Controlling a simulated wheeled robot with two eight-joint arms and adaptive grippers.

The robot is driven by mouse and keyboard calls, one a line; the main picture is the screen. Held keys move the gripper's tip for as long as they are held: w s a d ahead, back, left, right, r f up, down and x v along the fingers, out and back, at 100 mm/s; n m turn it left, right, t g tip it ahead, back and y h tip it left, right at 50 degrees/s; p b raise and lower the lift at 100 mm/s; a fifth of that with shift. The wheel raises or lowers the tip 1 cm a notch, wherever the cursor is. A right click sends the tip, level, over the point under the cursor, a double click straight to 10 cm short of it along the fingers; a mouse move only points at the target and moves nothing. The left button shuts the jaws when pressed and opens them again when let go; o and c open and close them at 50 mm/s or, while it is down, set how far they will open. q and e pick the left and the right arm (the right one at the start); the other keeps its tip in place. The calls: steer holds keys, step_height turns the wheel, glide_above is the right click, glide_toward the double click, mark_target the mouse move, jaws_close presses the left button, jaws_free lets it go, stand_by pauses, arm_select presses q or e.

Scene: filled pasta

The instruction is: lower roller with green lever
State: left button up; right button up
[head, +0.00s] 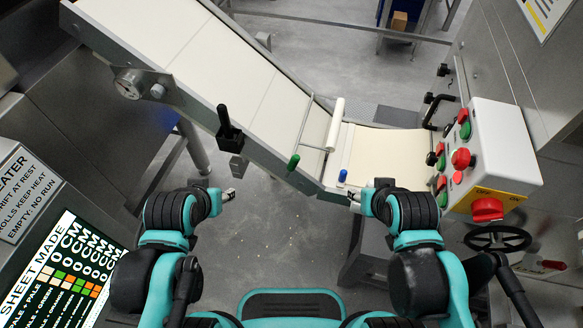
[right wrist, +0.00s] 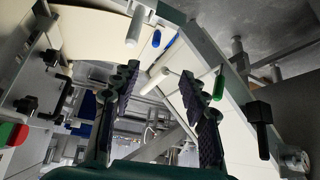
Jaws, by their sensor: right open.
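The green lever (head: 293,162) sticks out at the near side rail of the sloping conveyor, and it also shows in the right wrist view (right wrist: 219,85). A thin metal frame runs from it to the white roller (head: 336,122), which lies across the belt near the bend. I cannot tell whether the roller touches the belt. My right gripper (head: 354,197) is open and empty below the rail, right of the green lever; its spread fingers (right wrist: 163,100) show in the right wrist view. My left gripper (head: 229,195) is left of and below the green lever, apart from it; its jaws are too small to judge.
A blue handle (head: 342,176) sits on the rail close to my right gripper. A black lever (head: 228,130) stands on the rail further left. A control box (head: 505,150) with red and green buttons and a black handwheel (head: 497,238) are at the right.

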steer(key=c, duration=0.5)
steer(key=shift+w+a+r, duration=0.15)
steer(key=shift+w+r, duration=0.05)
steer(key=shift+r, duration=0.15)
jaws_close()
steer(key=w+a+r+n+g+p, duration=0.4)
steer(key=w+a+r+n+p, duration=0.3)
steer(key=w+a+n, duration=0.25)
steer(key=w+a+f+n+g+p, duration=0.1)
steer(key=w+a+n+p, duration=0.1)
steer(key=a+n, duration=0.2)
steer(key=w+a+f+n+g+p, duration=0.1)
steer(key=w+a+n+p, duration=0.1)
steer(key=a, duration=0.7)
steer(key=shift+w+a+n+g+p, duration=0.2)
steer(key=shift+w+n+g+p, duration=0.1)
steer(key=shift+w+n, duration=0.55)
steer(key=shift+f, duration=0.1)
